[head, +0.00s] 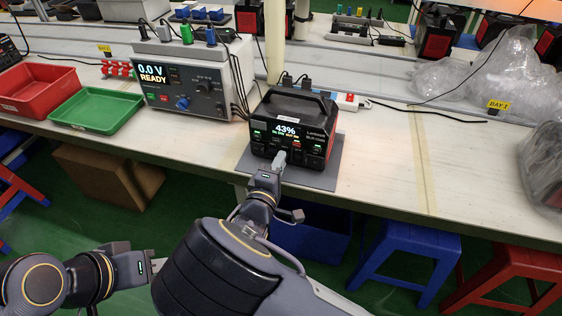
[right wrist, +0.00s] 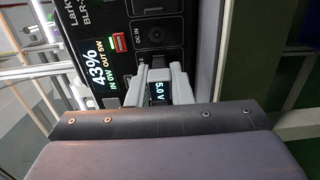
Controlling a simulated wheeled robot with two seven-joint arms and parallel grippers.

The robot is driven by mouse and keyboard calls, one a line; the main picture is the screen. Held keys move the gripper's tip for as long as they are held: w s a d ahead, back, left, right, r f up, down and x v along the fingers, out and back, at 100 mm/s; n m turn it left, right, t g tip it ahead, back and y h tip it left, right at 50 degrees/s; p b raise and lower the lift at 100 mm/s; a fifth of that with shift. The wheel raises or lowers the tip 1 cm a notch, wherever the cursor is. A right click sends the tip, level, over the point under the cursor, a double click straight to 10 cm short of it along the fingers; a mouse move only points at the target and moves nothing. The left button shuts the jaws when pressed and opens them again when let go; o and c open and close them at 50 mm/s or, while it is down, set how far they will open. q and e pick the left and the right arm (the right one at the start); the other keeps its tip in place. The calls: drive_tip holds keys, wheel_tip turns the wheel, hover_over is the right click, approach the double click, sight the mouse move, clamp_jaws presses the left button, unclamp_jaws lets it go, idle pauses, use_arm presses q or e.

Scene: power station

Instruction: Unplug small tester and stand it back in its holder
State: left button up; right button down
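The power station (head: 293,125), a black box showing 43%, stands on a grey mat (head: 322,178) at the front of the bench. The small tester (head: 280,158) is a light grey piece at its lower front. In the right wrist view the tester (right wrist: 160,92) reads 5.0 V and sits against the front panel, between the fingers of my right gripper (right wrist: 161,88). The fingers look closed on its sides. Its plug end is hidden. My left gripper (head: 140,268) is low at the left, away from the bench; its fingers are unclear. I cannot make out the tester's holder.
A grey supply unit (head: 182,80) reading READY stands left of the power station, with cables between. A green tray (head: 97,110) and red bin (head: 38,88) are further left.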

drive_tip(key=shift+s, duration=0.1)
idle(0.6)
drive_tip(key=shift+b+v, duration=0.35)
drive_tip(key=shift+v, duration=1.65)
drive_tip(key=shift+d, duration=0.1)
